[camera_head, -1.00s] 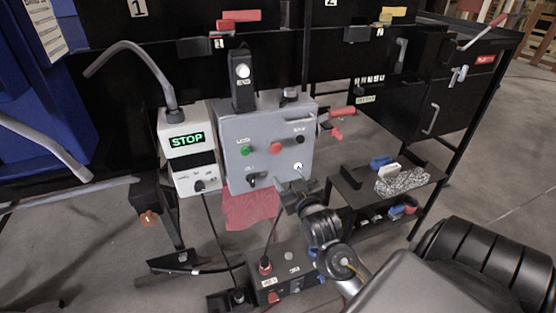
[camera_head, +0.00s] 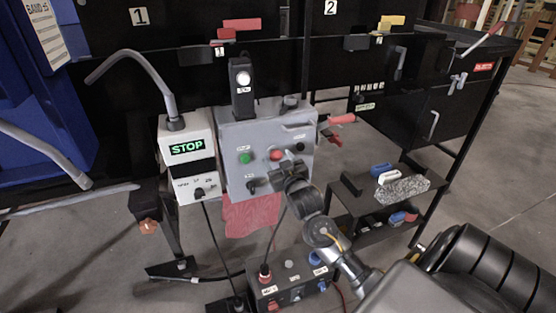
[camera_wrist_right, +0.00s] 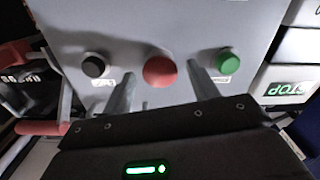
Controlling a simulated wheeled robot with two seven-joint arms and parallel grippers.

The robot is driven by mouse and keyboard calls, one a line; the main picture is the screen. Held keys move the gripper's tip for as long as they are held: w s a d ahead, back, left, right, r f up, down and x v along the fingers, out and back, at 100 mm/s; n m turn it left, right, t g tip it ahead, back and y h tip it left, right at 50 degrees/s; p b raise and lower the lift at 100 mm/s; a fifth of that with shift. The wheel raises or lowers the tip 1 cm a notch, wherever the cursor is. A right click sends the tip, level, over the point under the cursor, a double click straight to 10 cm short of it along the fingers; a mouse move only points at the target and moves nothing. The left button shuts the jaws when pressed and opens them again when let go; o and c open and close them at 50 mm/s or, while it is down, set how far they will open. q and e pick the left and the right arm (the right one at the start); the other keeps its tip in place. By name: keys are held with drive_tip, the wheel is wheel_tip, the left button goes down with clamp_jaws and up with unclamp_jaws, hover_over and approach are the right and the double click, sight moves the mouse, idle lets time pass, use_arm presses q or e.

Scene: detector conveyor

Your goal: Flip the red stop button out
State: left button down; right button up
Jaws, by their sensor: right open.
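The red stop button (camera_head: 276,154) is a round knob on the front of a grey control box (camera_head: 232,180). In the right wrist view the red button (camera_wrist_right: 159,71) sits between the tips of my right gripper (camera_wrist_right: 157,88), whose two fingers are apart, one on each side of it. I cannot tell whether they touch it. In the head view my right gripper (camera_head: 283,160) is right in front of the button and covers its lower right edge. My left gripper is not in view.
A green button (camera_head: 245,158) and a black button (camera_head: 300,146) flank the red one. A white box with a lit STOP sign (camera_head: 187,147) stands left. A lower box with connectors (camera_head: 290,283) is below. A black shelf (camera_head: 350,205) stands right.

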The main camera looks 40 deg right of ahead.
drive_tip(key=shift+w+d, duration=0.1)
drive_tip(key=shift+w, duration=0.2)
clamp_jaws()
drive_tip(key=shift+s, duration=0.15)
drive_tip(key=shift+s+a+p, duration=0.3)
drive_tip(key=shift+s+p, duration=0.25)
drive_tip(key=shift+p, duration=0.35)
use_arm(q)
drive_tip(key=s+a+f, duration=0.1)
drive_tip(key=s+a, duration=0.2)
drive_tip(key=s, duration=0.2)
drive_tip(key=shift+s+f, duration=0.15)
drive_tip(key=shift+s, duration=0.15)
use_arm(e)
drive_tip(key=shift+f, duration=0.2)
